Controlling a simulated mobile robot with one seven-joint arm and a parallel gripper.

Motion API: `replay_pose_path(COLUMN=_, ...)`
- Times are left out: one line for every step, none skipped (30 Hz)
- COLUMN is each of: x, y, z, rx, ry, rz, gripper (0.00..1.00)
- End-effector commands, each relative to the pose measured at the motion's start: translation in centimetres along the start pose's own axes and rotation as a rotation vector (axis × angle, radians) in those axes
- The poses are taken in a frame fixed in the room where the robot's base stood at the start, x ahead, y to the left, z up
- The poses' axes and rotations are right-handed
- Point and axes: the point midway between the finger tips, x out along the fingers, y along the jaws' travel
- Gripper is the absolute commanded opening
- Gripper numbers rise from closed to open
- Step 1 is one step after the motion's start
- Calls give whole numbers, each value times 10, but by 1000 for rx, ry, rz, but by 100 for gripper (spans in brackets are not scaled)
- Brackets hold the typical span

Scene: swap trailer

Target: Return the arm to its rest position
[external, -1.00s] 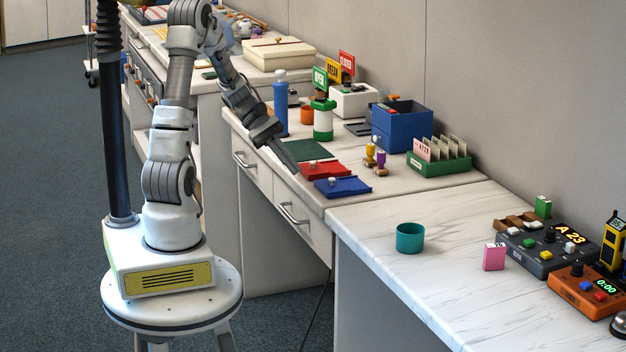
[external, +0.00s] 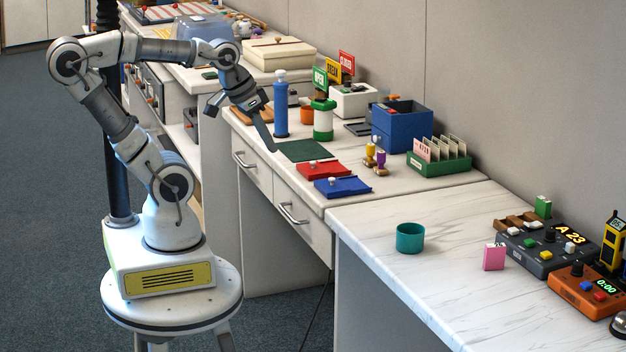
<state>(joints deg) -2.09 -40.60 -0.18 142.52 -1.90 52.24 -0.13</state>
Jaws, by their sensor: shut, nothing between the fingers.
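My arm (external: 115,125) is bent up from its base, with the elbow raised at the left and the forearm reaching right toward the desk. My gripper (external: 270,146) is shut and empty. It points down at the left edge of the desk, beside the dark green mat (external: 305,150) in the picture. I cannot tell exactly how high it is above the desk.
Red (external: 318,171) and blue (external: 342,187) flat pads lie on the desk near the front edge. A blue bottle (external: 281,108) and a green-and-white canister (external: 323,122) stand just right of my gripper. A teal cup (external: 410,238) stands on the nearer marble counter. Open floor (external: 50,230) lies left.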

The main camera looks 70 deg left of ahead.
Motion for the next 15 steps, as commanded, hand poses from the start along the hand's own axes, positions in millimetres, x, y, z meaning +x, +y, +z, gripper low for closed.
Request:
replay_pose_path(x=-7, y=3, z=1, rx=55, ry=44, rz=-4, gripper=0)
replay_pose_path(x=-13, y=4, z=-1, rx=73, ry=56, rz=-8, gripper=0)
replay_pose_path(x=-27, y=3, z=-9, rx=61, ry=46, rz=-9, gripper=0)
replay_pose_path(x=-33, y=3, z=-12, rx=58, ry=43, rz=-9, gripper=0)
replay_pose_path(x=-38, y=3, z=-15, rx=57, ry=43, rz=-9, gripper=0)
replay_pose_path(x=-46, y=3, z=-18, rx=56, ry=42, rz=-9, gripper=0)
replay_pose_path(x=-52, y=4, z=-21, rx=56, ry=42, rz=-9, gripper=0)
replay_pose_path(x=-58, y=4, z=-24, rx=56, ry=42, rz=-9, gripper=0)
replay_pose_path(x=-66, y=4, z=-29, rx=55, ry=41, rz=-9, gripper=0)
replay_pose_path(x=-73, y=4, z=-32, rx=55, ry=41, rz=-9, gripper=0)
replay_pose_path(x=-80, y=4, z=-35, rx=54, ry=41, rz=-9, gripper=0)
replay_pose_path(x=-90, y=5, z=-40, rx=54, ry=41, rz=-9, gripper=0)
replay_pose_path(x=-97, y=5, z=-43, rx=54, ry=41, rz=-9, gripper=0)
replay_pose_path(x=-104, y=5, z=-47, rx=54, ry=41, rz=-9, gripper=0)
replay_pose_path(x=-114, y=6, z=-52, rx=54, ry=41, rz=-9, gripper=0)
